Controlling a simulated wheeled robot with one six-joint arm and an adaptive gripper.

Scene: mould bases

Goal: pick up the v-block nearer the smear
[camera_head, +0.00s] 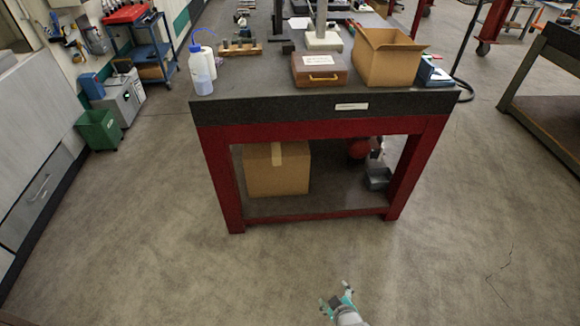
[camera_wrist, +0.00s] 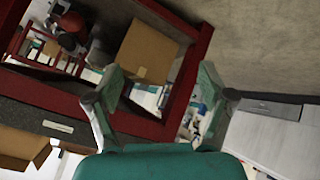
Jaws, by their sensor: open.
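My gripper (camera_head: 338,302) is open and empty, low over the floor in front of the red-framed bench. In the wrist view its two green-tipped fingers (camera_wrist: 160,80) stand wide apart, with the bench's lower frame and a carton behind them. The bench's dark top (camera_head: 265,82) is well beyond my gripper. I cannot make out a smear in either view.
On the bench are a wash bottle (camera_head: 201,70), a brown case (camera_head: 320,70), an open carton (camera_head: 386,58) and a wooden rack (camera_head: 240,48). A closed carton (camera_head: 277,172) is on the lower shelf. A green bin (camera_head: 99,130) stands left. The floor before the bench is clear.

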